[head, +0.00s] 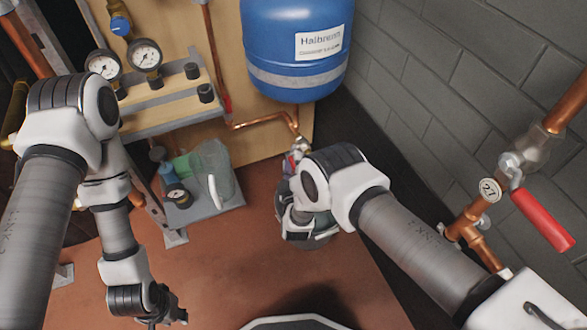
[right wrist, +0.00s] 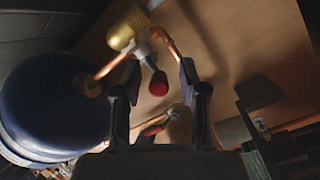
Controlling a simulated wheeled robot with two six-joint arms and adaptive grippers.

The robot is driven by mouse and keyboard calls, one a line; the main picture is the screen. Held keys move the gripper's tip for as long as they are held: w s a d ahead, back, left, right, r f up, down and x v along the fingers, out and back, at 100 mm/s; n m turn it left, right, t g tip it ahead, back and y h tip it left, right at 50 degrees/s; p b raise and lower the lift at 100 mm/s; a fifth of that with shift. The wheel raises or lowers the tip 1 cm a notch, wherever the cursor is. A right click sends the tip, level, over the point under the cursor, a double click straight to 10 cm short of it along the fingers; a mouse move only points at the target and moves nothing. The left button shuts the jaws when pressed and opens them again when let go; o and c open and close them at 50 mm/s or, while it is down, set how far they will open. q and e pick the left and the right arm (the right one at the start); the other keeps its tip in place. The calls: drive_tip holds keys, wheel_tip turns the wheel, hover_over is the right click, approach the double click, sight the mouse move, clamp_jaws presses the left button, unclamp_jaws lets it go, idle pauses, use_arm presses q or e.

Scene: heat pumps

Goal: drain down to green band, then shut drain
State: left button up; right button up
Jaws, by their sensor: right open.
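Two round pressure gauges (head: 145,56) (head: 103,66) with white dials sit at the upper left; their bands are too small to read. My right gripper (head: 303,222) is below the blue tank, close to the small valve fitting (head: 297,149) on the copper pipe, and hides part of it. In the right wrist view its two fingers are open, with a red knob (right wrist: 158,83) on a dark stem showing between and beyond them. I cannot tell whether they touch it. A brass fitting (right wrist: 126,27) is beyond. My left gripper (head: 160,308) is low at the left, its jaw state unclear.
The blue tank (head: 297,40) hangs above my right gripper. A grey tray (head: 203,207) with a green cloth-like item (head: 212,169) stands left of centre. Brown floor at lower centre is clear.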

clamp_jaws()
drive_tip(key=shift+f+b, duration=0.2)
drive_tip(key=shift+b, duration=0.25)
drive_tip(key=shift+w+a+f+m+t+h+b, duration=0.1)
drive_tip(key=shift+w+f+m+t+h+b, duration=0.2)
drive_tip(key=shift+m+t+b, duration=1.25)
drive_tip(key=shift+w+a+f+n+t+h+b, duration=0.15)
drive_tip(key=shift+f+n+t+h+b, duration=0.35)
drive_tip(key=shift+b, duration=2.45)
drive_tip(key=shift+w+f+m+t+h+b, duration=0.25)
drive_tip(key=shift+m+t+b, duration=0.75)
drive_tip(key=shift+b, duration=1.25)
drive_tip(key=shift+r, duration=0.1)
